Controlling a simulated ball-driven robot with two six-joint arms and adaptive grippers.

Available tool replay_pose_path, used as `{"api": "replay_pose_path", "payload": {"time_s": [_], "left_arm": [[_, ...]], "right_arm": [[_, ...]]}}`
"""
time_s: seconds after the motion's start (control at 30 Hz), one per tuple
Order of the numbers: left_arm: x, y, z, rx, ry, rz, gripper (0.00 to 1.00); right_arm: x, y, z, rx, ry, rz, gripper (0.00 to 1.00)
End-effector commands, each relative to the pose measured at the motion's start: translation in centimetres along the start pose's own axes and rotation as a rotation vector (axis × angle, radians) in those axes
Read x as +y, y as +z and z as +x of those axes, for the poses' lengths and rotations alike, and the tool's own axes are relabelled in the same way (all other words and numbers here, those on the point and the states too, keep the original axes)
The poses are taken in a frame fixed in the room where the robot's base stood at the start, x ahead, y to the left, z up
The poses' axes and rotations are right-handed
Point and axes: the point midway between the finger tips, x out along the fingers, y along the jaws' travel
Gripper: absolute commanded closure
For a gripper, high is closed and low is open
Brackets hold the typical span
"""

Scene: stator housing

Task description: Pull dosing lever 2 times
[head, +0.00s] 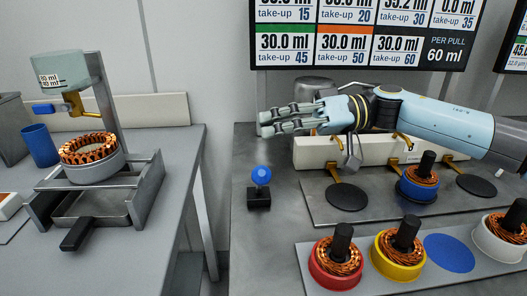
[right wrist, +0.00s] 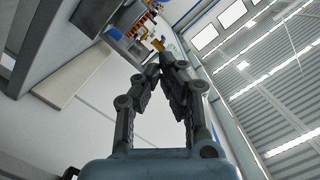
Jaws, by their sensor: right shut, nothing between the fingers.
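A short upright lever with a blue ball knob (head: 261,175) stands on a small black base on the right bench. My right gripper (head: 264,123) reaches in from the right, above and apart from this knob. Its fingers point left and are shut with nothing between them. In the right wrist view the fingertips (right wrist: 162,62) come together. On the left bench, a dispenser (head: 62,72) has a blue handle (head: 43,108) and a brass nozzle over a copper-wound stator (head: 88,150). I cannot tell which handle is the dosing lever. My left gripper is out of view.
A sign (head: 360,35) on the wall reads "PER PULL 60 ml". Wound stators in red (head: 335,277), yellow (head: 385,268) and white holders stand at the front right. A white block (head: 310,155) with brass nozzles lies behind the plate. A gap separates the benches.

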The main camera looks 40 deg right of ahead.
Motion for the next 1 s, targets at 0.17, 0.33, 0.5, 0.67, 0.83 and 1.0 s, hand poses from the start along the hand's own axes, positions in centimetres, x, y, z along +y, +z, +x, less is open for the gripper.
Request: {"api": "replay_pose_path", "payload": {"time_s": [0.17, 0.33, 0.5, 0.67, 0.83, 1.0], "left_arm": [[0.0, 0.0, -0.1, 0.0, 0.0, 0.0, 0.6], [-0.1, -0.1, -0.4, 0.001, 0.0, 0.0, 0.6], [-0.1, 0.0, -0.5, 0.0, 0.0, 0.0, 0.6], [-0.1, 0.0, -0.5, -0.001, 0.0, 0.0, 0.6], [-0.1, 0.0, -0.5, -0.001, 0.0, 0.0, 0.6], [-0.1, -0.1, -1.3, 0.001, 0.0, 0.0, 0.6]], "right_arm": [[-0.2, -0.2, 3.9, 0.007, -0.005, 0.0, 1.0], [-0.1, 2.4, 3.1, -0.002, 0.001, 0.004, 1.0], [-0.1, 3.6, 2.6, 0.0, 0.0, 0.003, 1.0], [0.0, 3.8, 2.5, 0.0, 0.0, 0.0, 1.0], [0.0, 3.8, 2.5, 0.001, 0.0, 0.0, 1.0], [-0.5, 4.5, 2.6, 0.002, 0.007, -0.051, 1.0]]}}
